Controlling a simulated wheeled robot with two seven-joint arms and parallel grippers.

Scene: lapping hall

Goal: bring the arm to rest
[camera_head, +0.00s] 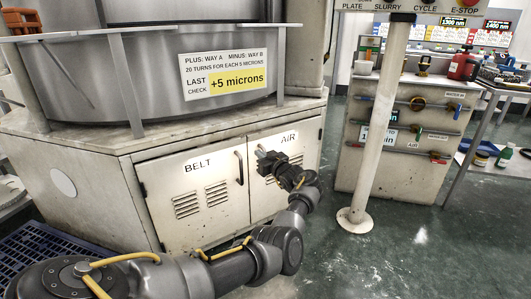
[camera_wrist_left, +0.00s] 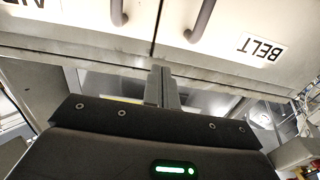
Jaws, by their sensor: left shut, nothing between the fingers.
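My left arm reaches in from the lower left in the head view. Its gripper (camera_head: 265,157) is in front of the cabinet door marked AIR (camera_head: 288,165), near the upright handle (camera_head: 240,168) of the door marked BELT (camera_head: 193,197). In the left wrist view the two fingers (camera_wrist_left: 162,84) are together with nothing between them. Both door handles show at the top of that view, apart from the fingers. Both doors look closed. My right gripper is not in view.
A large round machine drum (camera_head: 180,75) sits on the cabinet. A white post (camera_head: 378,125) stands on the floor at right, before a panel with valves (camera_head: 408,130). A blue grate (camera_head: 40,250) lies at lower left.

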